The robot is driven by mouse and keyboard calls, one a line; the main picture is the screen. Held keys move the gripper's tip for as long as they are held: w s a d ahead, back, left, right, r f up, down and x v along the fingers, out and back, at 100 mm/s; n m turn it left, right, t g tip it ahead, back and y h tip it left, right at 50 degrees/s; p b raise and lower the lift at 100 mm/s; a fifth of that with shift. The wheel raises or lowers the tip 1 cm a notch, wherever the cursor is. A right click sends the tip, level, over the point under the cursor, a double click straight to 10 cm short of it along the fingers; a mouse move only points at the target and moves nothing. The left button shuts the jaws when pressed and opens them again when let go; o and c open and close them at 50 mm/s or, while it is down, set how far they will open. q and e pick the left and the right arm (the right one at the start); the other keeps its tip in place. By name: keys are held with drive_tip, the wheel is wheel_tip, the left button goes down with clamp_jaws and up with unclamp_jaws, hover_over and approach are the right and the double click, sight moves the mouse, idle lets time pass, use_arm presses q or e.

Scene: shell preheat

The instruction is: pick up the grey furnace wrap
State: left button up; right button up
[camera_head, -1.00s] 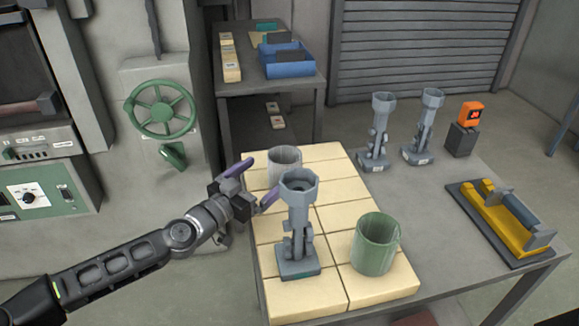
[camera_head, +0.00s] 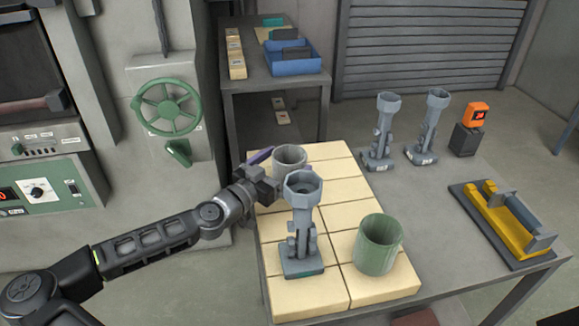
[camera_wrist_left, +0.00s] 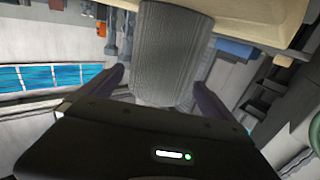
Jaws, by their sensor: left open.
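The grey furnace wrap (camera_head: 289,157) is an upright, open-topped ribbed cylinder on the cream tiles at the back left of the table. My left gripper (camera_head: 268,168) is open at its near-left side, and the far finger shows beside the wrap. In the left wrist view the wrap (camera_wrist_left: 172,60) stands ahead between the two purple fingers of my left gripper (camera_wrist_left: 160,88), with a gap visible on either side. Whether a finger touches it I cannot tell. My right gripper is not in view.
A grey clamp stand (camera_head: 302,225) stands just in front of the wrap, close to my left gripper. A green cylinder (camera_head: 379,245) stands at the front right of the tiles (camera_head: 335,195). Two more stands, an orange-displayed device (camera_head: 470,128) and a yellow cradle (camera_head: 503,222) are further right.

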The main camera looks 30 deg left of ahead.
use_arm(q)
drive_tip(key=shift+x, duration=1.1)
drive_tip(key=shift+c, duration=0.6)
drive_tip(key=c, duration=1.3)
drive_tip(key=shift+o, duration=0.2)
wheel_tip(320, 180, up, 10)
drive_tip(key=shift+b, duration=0.35)
